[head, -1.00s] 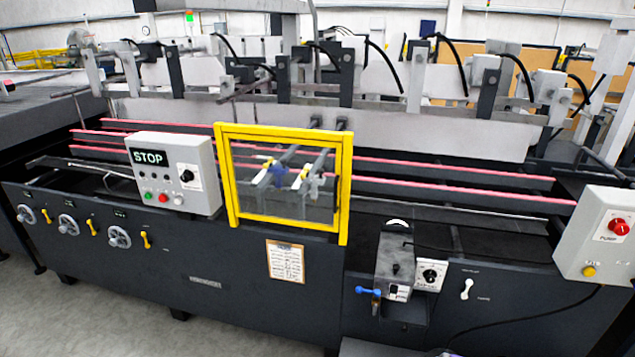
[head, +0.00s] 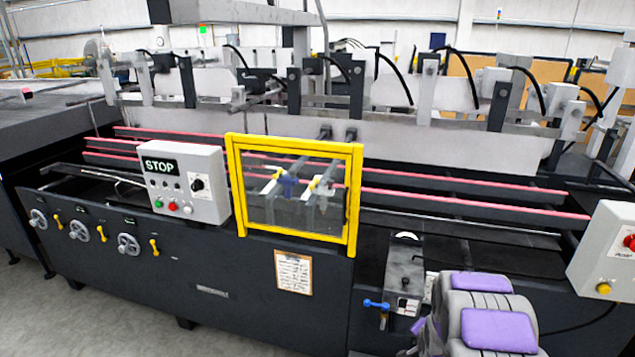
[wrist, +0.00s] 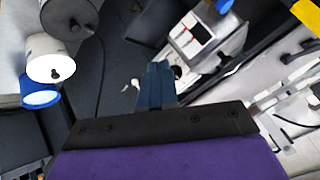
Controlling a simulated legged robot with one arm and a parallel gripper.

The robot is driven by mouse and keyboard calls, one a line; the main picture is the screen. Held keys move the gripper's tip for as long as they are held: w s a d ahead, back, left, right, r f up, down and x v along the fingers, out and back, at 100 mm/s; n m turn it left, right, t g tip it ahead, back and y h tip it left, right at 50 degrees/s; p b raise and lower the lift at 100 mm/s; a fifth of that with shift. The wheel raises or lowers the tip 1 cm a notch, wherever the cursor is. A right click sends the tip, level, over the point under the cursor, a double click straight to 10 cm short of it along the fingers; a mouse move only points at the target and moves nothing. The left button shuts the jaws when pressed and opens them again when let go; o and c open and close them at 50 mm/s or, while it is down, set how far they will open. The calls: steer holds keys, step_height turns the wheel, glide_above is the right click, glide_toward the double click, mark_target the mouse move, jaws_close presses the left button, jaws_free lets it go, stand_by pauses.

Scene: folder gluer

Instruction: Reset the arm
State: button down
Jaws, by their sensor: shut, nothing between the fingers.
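My gripper (wrist: 158,85) shows in the wrist view as two dark blue-grey fingers close together, with nothing between them. It sits in front of a dark bar and a purple part of my own arm. In the head view my grey and purple arm (head: 485,315) rises at the lower right, in front of the folder gluer (head: 240,285). I cannot make out the fingers in that view. The arm covers part of the machine's front panel, to the right of a small grey unit with a blue handle (head: 377,304).
A STOP control box (head: 185,185), a yellow-framed guard window (head: 295,190) and a grey box with a red knob (head: 605,250) stand along the machine. The wrist view shows white cylinders (wrist: 50,58) at left and a pale box with a screen (wrist: 200,35) above.

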steer(key=s+a+r+n+g+y, duration=0.1)
steer(key=s+a+r+n+g, duration=0.3)
steer(key=s+r, duration=0.5)
steer(key=s+a+r+n+g, duration=0.1)
steer(key=s+a+r+g, duration=0.1)
steer(key=s+a+r, duration=0.6)
steer(key=s+a+r+n+g, duration=0.1)
steer(key=s+a+r+n, duration=0.1)
steer(key=s, duration=0.7)
steer(key=s+a+r+n+g, duration=0.1)
steer(key=s+r, duration=0.3)
steer(key=s, duration=0.6)
steer(key=s+a+r+n+g+y, duration=0.1)
steer(key=s+r, duration=0.3)
steer(key=s, duration=0.5)
steer(key=shift+s+a+n+g, duration=0.35)
steer(key=shift+a+n+g, duration=0.45)
steer(key=shift+r, duration=0.1)
